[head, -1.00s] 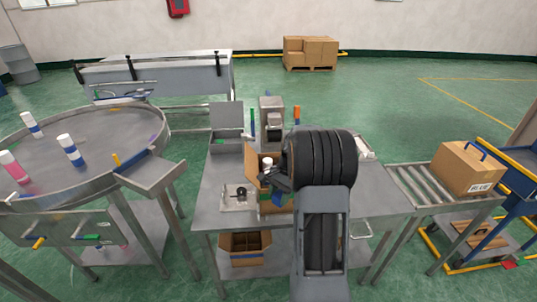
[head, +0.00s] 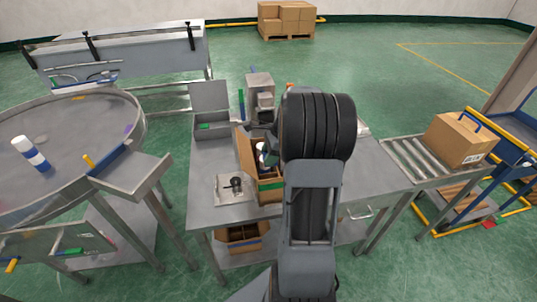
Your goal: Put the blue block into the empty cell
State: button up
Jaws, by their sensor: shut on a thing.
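An open cardboard carton (head: 269,195) with a green strip stands on the steel workbench in the head view. My gripper (head: 268,153) is at the carton's opening, partly hidden by my own arm. It is shut on a small white-and-blue piece (head: 261,147), which is upright or nearly so. I cannot tell whether this is the blue block, or how deep it sits in the carton. The carton's cells are mostly hidden, so I cannot make out an empty one.
A small fixture plate (head: 232,188) lies left of the carton. A grey open bin (head: 212,125) is behind it. A roller conveyor (head: 410,160) carrying a closed box (head: 458,140) is at right.

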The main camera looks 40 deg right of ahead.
notch_tip(320, 180, down, 8)
jog(key=b, duration=0.6)
jog(key=shift+b, duration=0.4)
jog(key=shift+r, duration=0.15)
jog(key=o, duration=1)
jog(key=v, duration=1.3)
jog(key=shift+r+p, duration=0.4)
jog(key=shift+d, duration=0.15)
